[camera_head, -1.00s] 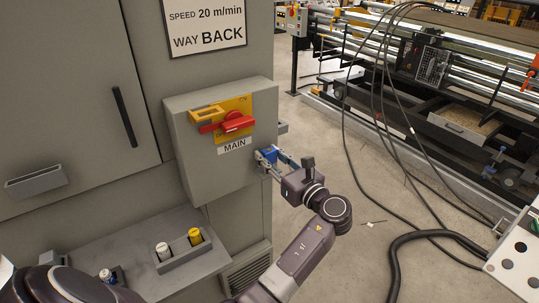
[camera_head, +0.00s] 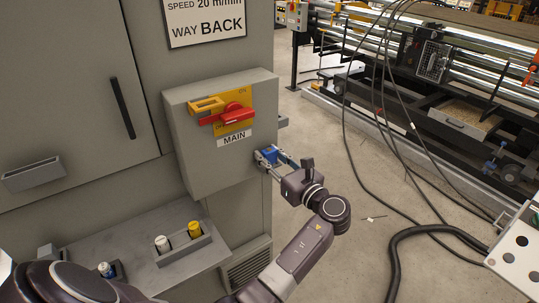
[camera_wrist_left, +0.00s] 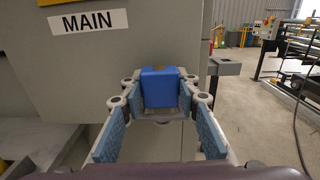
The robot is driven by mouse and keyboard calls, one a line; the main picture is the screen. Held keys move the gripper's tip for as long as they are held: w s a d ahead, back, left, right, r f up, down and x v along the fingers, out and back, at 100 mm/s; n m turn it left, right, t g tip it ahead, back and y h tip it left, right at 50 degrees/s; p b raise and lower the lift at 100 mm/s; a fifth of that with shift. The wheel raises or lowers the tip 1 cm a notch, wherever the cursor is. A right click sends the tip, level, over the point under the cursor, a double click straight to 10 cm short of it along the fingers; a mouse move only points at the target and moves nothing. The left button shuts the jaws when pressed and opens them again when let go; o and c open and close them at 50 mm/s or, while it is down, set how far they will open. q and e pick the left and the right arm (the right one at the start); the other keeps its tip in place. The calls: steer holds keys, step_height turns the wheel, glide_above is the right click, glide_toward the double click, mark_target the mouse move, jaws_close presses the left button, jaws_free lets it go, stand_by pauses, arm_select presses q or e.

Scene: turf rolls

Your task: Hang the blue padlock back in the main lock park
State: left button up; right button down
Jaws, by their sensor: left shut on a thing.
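The blue padlock (camera_head: 269,156) is held between the fingers of my left gripper (camera_head: 270,158), in front of the lower right part of the grey MAIN switch box (camera_head: 200,165). In the left wrist view the padlock (camera_wrist_left: 160,88) sits upright between the fingertips; its shackle is hardly visible. My right gripper is out of view.
The red rotary handle (camera_head: 226,116) with its yellow plate is on the box front. Black cables (camera_head: 385,130) hang at right. Open floor lies right of the cabinet.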

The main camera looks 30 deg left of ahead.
mark_target(262, 122)
arm_select(q)
steer(key=shift+f, duration=0.35)
steer(key=o, duration=1.3)
step_height(262, 122, up, 10)
